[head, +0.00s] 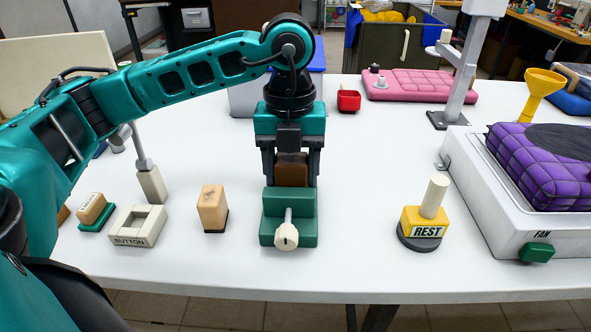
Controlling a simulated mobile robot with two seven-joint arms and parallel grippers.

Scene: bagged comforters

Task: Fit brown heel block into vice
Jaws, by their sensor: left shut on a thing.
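The green vice (299,230) stands near the front middle of the table, its cream knob (286,237) facing me. The brown heel block (292,170) is upright between the fingers of my left gripper (291,172), which points straight down and is shut on it. My right gripper is out of view.
A tan block (213,208) and a white BUTTON base (137,226) stand left of the vice. A yellow REST stand (424,222) with a cream peg is to the right. A white FAN box (480,205) with a purple quilted bag (545,165) fills the far right. Table between vice and REST is clear.

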